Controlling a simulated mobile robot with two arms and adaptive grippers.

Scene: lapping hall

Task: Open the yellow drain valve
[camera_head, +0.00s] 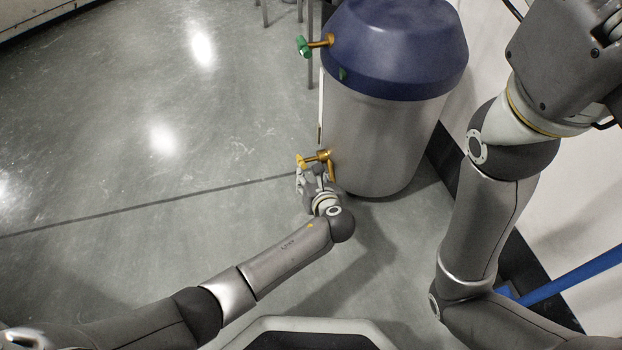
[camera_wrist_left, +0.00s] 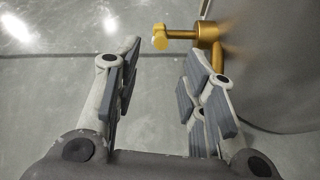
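The yellow drain valve (camera_head: 321,156) sticks out to the left from the lower part of a steel tank (camera_head: 375,140). Its yellow handle (camera_wrist_left: 159,38) is at the outer end of a short brass stem, and the brass body (camera_wrist_left: 207,34) is by the tank wall. My left gripper (camera_head: 307,180) is just in front of the valve. In the left wrist view the gripper (camera_wrist_left: 165,55) is open and empty, with its fingers apart. The handle shows beyond the fingertips, between them. I see no contact. My right arm is at the right, its gripper out of view.
The tank has a dark blue top (camera_head: 395,50) and a green-handled valve (camera_head: 304,46) higher up. A white wall (camera_head: 580,190) with a dark base strip and a blue bar (camera_head: 575,275) are at the right. The grey floor (camera_head: 130,180) at the left is clear.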

